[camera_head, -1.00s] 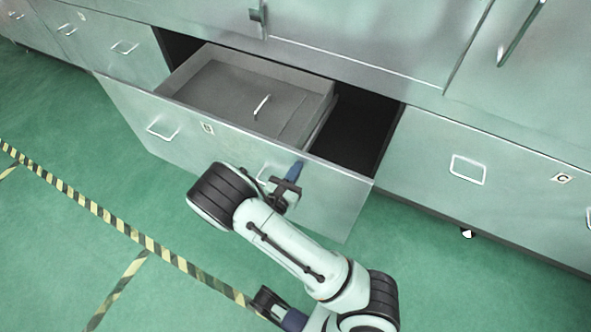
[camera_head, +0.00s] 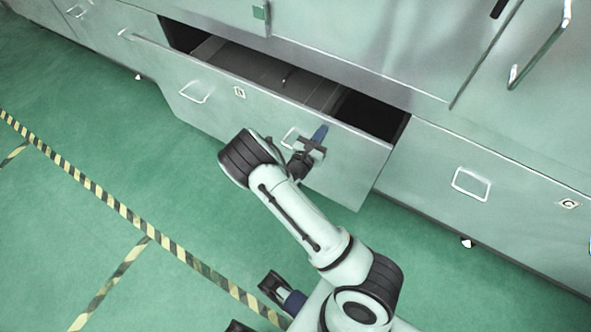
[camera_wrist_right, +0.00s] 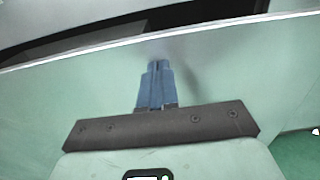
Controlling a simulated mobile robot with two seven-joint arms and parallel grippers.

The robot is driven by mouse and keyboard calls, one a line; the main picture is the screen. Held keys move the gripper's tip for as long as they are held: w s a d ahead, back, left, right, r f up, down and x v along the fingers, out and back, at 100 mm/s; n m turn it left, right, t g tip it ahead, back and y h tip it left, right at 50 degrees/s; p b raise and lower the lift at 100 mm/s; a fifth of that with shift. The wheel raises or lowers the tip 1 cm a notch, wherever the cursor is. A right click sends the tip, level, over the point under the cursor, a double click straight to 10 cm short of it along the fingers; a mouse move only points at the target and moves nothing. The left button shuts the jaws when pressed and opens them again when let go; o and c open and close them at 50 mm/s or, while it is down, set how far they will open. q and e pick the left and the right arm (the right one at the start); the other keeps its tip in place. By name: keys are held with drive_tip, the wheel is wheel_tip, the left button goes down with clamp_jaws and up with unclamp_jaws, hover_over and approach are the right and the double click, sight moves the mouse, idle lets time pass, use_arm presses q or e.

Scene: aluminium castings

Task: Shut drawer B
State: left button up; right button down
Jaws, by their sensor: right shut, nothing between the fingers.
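Drawer B (camera_head: 215,110) is the wide pale green drawer in the middle of the head view, with a small label and two wire handles on its front. It stands partly out of the cabinet, and a strip of its grey inside shows behind the front. My right gripper (camera_head: 321,131) is shut and empty at the drawer's front, right of the right handle. In the right wrist view its blue fingers (camera_wrist_right: 157,68) are together, with their tips at the front panel just below its top edge.
The closed drawer marked C (camera_head: 510,190) is to the right, with a wire handle. More closed drawers are at the far left. Cabinet doors (camera_head: 370,40) stand above. The green floor (camera_head: 90,140) in front is clear, with yellow-black tape (camera_head: 150,245).

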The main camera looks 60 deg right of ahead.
use_arm(q)
drive_tip(key=shift+w+a+f+b, duration=0.1)
drive_tip(key=shift+w+f+b, duration=0.1)
drive_tip(key=shift+f+b, duration=0.45)
use_arm(e)
drive_tip(key=w+d, duration=0.1)
drive_tip(key=d, duration=1.5)
drive_tip(key=shift+r, duration=0.15)
drive_tip(key=shift+d+r, duration=0.15)
use_arm(q)
drive_tip(key=shift+r, duration=0.1)
